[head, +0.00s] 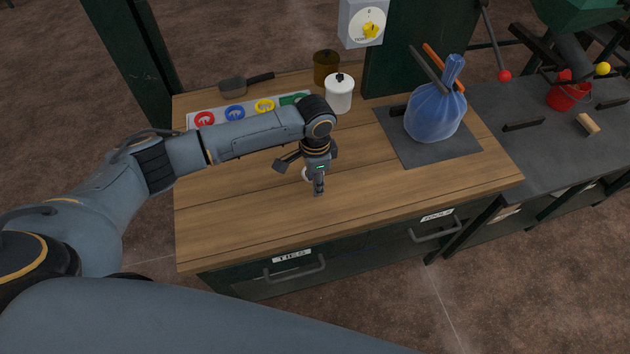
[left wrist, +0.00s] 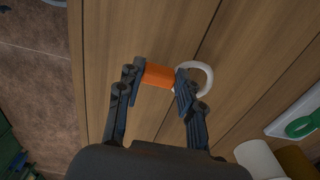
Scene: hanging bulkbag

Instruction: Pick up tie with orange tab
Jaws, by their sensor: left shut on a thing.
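The tie has an orange tab (left wrist: 158,76) and a white loop (left wrist: 205,72), seen in the left wrist view over the wooden bench top. My left gripper (left wrist: 160,80) is shut on the orange tab, with one finger at each side of it. The white loop sticks out beside the right finger. In the head view my left gripper (head: 319,188) points down over the middle of the wooden bench (head: 245,205); the tab is hidden there and only a bit of the white loop (head: 306,174) shows. I cannot tell whether the tie touches the wood. My right gripper is not in view.
A tray with coloured rings (head: 205,119) lies behind my left arm. A white pot (head: 339,97), a brown pot (head: 326,67) and a scoop (head: 234,86) stand at the back. A blue bag (head: 434,112) sits on a dark mat (head: 399,151) at right. The bench front is clear.

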